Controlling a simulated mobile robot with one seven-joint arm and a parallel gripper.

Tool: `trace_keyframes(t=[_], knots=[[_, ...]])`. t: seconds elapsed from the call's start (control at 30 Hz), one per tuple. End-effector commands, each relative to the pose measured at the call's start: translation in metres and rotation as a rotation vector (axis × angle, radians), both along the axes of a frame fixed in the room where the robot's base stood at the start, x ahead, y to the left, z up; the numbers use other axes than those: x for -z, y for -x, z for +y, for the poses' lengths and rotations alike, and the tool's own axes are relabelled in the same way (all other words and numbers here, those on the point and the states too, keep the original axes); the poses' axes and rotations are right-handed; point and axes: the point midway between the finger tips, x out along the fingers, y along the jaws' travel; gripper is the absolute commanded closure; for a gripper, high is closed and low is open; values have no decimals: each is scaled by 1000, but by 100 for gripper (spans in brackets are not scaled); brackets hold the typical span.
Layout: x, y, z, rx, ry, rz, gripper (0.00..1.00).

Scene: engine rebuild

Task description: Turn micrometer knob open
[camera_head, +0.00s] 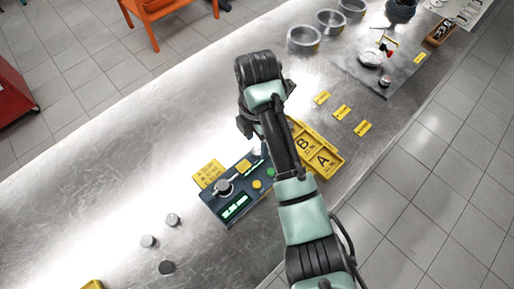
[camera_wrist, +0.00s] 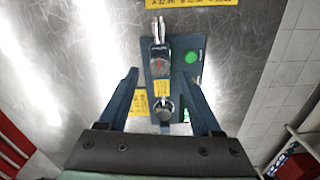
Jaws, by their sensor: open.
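The micrometer stand is a dark blue box (camera_head: 238,205) on the metal bench, with a lit green readout (camera_head: 235,207). A round grey knob (camera_head: 223,187) stands on it, and a bright metal part runs towards my arm. In the wrist view the micrometer (camera_wrist: 160,58) lies lengthwise on the box, with a round knob-like end (camera_wrist: 163,108) nearer to me. My gripper (camera_wrist: 161,80) is open and empty, its two dark blue fingers on either side of the micrometer, apart from it. In the head view my gripper (camera_head: 247,125) is above the bench, its fingertips partly hidden.
A yellow tray marked A and B (camera_head: 318,158) lies right of the box, partly behind my arm. A yellow label (camera_head: 208,174) is at the box's left. Several small grey cylinders (camera_head: 172,219) stand at lower left. Metal rings (camera_head: 303,38) stand at the back.

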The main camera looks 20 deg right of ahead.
Motion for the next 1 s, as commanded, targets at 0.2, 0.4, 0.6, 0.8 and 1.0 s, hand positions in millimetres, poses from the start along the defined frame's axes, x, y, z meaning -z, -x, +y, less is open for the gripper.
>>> trace_keyframes(t=[0.2, 0.4, 0.6, 0.8, 1.0], knots=[[23, 0, 0, 0, 1, 0, 34], [29, 0, 0, 0, 1, -1, 34], [28, 0, 0, 0, 1, -1, 41], [28, 0, 0, 0, 1, -1, 77], [28, 0, 0, 1, 1, -1, 100]])
